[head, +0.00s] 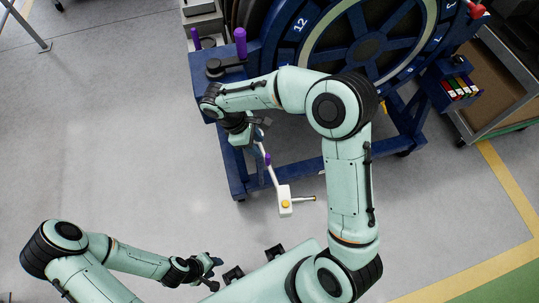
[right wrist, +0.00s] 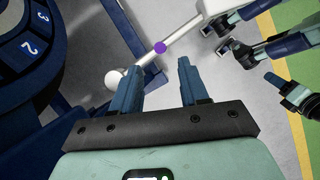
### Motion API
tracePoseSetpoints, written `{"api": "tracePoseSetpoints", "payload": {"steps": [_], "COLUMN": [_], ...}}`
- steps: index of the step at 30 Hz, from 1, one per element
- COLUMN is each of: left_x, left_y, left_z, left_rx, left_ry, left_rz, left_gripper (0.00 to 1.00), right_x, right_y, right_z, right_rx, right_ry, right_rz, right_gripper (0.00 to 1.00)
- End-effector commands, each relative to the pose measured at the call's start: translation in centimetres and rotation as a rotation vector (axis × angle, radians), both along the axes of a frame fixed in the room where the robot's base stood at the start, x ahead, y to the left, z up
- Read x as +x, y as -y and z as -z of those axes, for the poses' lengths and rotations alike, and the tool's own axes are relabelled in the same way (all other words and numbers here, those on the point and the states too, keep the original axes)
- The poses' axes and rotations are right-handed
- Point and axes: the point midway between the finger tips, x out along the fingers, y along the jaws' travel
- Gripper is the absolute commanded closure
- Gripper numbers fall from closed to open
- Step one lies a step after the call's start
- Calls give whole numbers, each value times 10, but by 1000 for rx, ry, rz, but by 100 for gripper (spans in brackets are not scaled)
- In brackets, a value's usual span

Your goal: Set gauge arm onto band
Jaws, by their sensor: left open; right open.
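The gauge arm (head: 275,178) is a white rod with a purple collar and a white box with a yellow button and a thin metal probe. In the right wrist view, the rod (right wrist: 182,34) crosses just beyond the fingertips, with a white ball at one end. My right gripper (head: 262,130) is open by the ball end, and no part of the rod shows between its fingers (right wrist: 160,75). The dark blue numbered band (head: 300,25) rings the large wheel; it also shows in the right wrist view (right wrist: 40,48). My left gripper (head: 214,273) is open and empty, low in the head view.
A blue frame (head: 238,178) carries the wheel. A purple handle (head: 241,43) stands upright at its upper left. A cart (head: 505,75) and a rack of coloured items (head: 460,86) stand at right. The grey floor (head: 110,130) at left is clear.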

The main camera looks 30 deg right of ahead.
Motion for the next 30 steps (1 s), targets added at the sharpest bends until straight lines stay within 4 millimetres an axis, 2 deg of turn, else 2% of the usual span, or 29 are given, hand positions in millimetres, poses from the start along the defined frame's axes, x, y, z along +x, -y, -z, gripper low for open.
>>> {"api": "tracePoseSetpoints", "payload": {"steps": [1, 9, 15, 21, 28, 29, 30], "left_x": [-2, -6, -7, -7, -7, -7, -7], "left_y": [0, 0, 0, 0, 0, 0, 0], "left_z": [3, 9, 11, 12, 11, 11, 11], "left_rx": [0, 0, 0, 0, 0, 0, 0], "left_ry": [-2, -7, -8, -8, -8, -8, -8], "left_rz": [0, 0, 0, 0, 0, 0, 0], "left_gripper": [57, 57, 57, 57, 57, 57, 57], "right_x": [-4, -16, -22, -24, -24, -24, -24], "right_y": [4, 22, 31, 34, 34, 34, 34], "right_z": [12, 65, 91, 100, 101, 101, 101], "right_rx": [-1, -1, 0, 1, 1, 1, 1], "right_ry": [-6, -4, -2, -2, 0, 0, 0], "right_rz": [1, 2, 3, 1, 1, 1, 1], "right_gripper": [56, 56, 56, 56, 56, 59, 72]}}
